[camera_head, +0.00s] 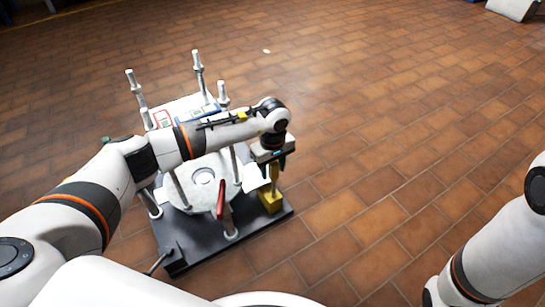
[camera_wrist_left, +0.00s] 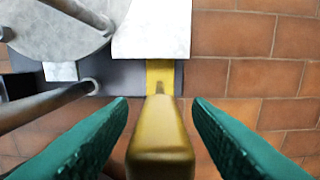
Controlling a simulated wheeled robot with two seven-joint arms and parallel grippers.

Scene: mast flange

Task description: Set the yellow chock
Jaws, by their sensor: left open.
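The yellow chock (camera_head: 271,201) sits at the right edge of the dark base plate (camera_head: 185,252), with an upright part rising from it. In the left wrist view the chock's rounded upright end (camera_wrist_left: 160,150) stands between my green fingertips, with a gap on either side. My left gripper (camera_head: 280,162) points down right above the chock and is open. It hides the top of the chock in the head view. My right arm shows at the right edge, but its gripper is out of view.
A round grey flange (camera_head: 203,178) stands on the plate among several upright metal posts. A red handle (camera_head: 220,199) rises in front of it. A pale plate (camera_head: 256,178) lies next to the chock. The tiled floor to the right is clear.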

